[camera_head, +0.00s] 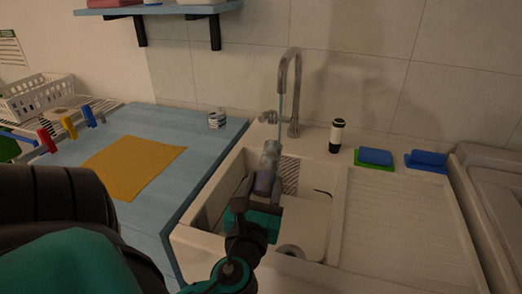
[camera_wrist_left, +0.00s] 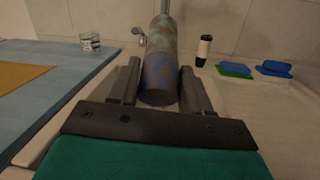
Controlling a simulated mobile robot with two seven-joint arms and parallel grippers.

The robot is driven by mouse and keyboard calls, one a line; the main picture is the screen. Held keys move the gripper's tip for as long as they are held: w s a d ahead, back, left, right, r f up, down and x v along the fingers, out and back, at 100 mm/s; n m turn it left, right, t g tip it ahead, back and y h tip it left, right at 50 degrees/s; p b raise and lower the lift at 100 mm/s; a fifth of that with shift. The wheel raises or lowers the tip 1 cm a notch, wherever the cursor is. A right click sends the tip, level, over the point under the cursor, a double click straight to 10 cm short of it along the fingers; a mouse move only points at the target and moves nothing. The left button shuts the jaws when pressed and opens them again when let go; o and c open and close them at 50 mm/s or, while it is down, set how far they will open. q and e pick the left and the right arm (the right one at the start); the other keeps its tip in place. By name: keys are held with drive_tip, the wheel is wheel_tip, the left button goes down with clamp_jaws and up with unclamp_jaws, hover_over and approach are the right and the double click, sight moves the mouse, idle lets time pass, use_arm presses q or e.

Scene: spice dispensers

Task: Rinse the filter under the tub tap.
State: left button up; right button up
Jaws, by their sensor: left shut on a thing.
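The filter (camera_head: 268,166) is a grey cylinder with bluish and brownish patches. My left gripper (camera_head: 262,187) is shut on it and holds it over the tub (camera_head: 342,199), under the tap (camera_head: 289,85). A thin stream of water comes down from the spout and meets the filter's top end. In the left wrist view the filter (camera_wrist_left: 160,62) sits between the two fingers of my left gripper (camera_wrist_left: 160,88), tilted away from the camera. My right gripper is not in view.
A black-and-white bottle (camera_head: 337,135), a blue sponge on a green one (camera_head: 375,157) and another blue sponge (camera_head: 426,160) stand on the right ledge. A small jar (camera_head: 216,118) and a yellow cloth (camera_head: 131,166) are on the blue counter (camera_head: 196,154).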

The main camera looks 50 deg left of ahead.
sight(270, 168)
use_arm(q)
drive_tip(key=w+a+f, duration=0.2)
drive_tip(key=w+a, duration=0.4)
drive_tip(key=w, duration=0.3)
idle(0.4)
idle(0.6)
drive_tip(key=shift+w+d, duration=0.3)
drive_tip(key=shift+d, duration=0.1)
drive_tip(key=shift+s+a, duration=0.1)
drive_tip(key=shift+a, duration=0.05)
drive_tip(key=shift+s+a, duration=0.25)
drive_tip(key=shift+a, duration=0.1)
drive_tip(key=shift+d+p, duration=0.1)
drive_tip(key=shift+p, duration=0.2)
drive_tip(key=shift+w+d, duration=0.35)
drive_tip(key=shift+d, duration=0.05)
